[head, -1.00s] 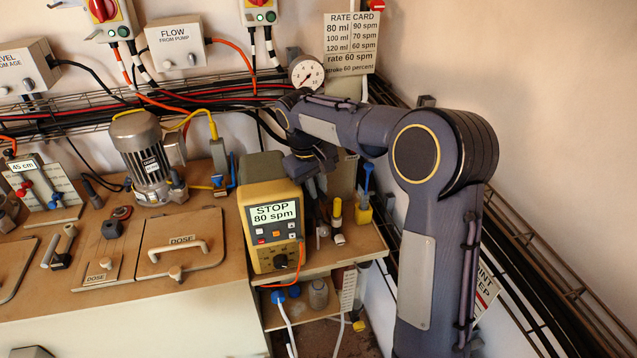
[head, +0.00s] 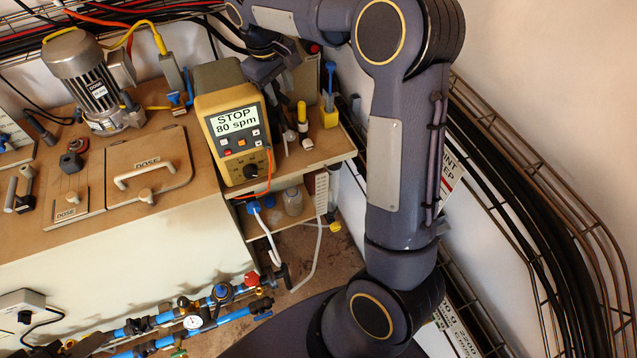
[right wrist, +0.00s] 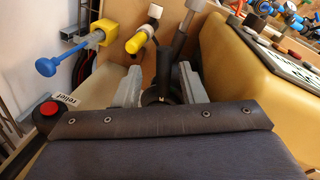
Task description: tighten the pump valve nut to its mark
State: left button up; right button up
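The dosing pump (head: 222,105) is a yellow and grey box; its display reads STOP 80 spm. It also shows in the right wrist view (right wrist: 245,60), to the right. My right gripper (head: 287,82) points down beside the pump's right side. In the right wrist view, its two grey fingers (right wrist: 158,88) stand apart, with a dark round part (right wrist: 157,97) between them. I cannot tell whether this is the valve nut or whether the fingers touch it. A dark shaft with a grey end (right wrist: 185,35) rises just beyond. No tightening mark is discernible. My left gripper is out of view.
A yellow-capped tool (head: 302,113) and a blue-handled yellow fitting (head: 329,100) stand right of the pump. A red button (right wrist: 47,109) labelled relief is near the gripper. The motor (head: 85,75) and lidded DOSE hatch (head: 150,165) are left. Blue pipework (head: 180,318) runs below.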

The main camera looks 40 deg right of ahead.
aim_at(281, 94)
notch_tip(281, 94, up, 8)
jog(key=n, duration=0.2)
jog(key=shift+s+d+f+n+t, duration=0.1)
jog(key=shift+f+n+t, duration=0.1)
jog(key=shift+n+t, duration=0.1)
jog(key=s+a+f+m+t+y+b, duration=0.1)
jog(key=s+a+m+y, duration=0.1)
jog(key=s, duration=0.8)
jog(key=s+a+f+m+t+y, duration=0.1)
jog(key=s+a+f+t+y, duration=0.1)
jog(key=s, duration=0.8)
jog(key=s+a+f+m+t+y, duration=0.1)
jog(key=s+a+f+m+y, duration=0.1)
jog(key=s+a+f, duration=0.3)
jog(key=shift+s+a+f+m+t, duration=0.3)
jog(key=shift+s+f+m, duration=0.45)
jog(key=shift+s, duration=1.25)
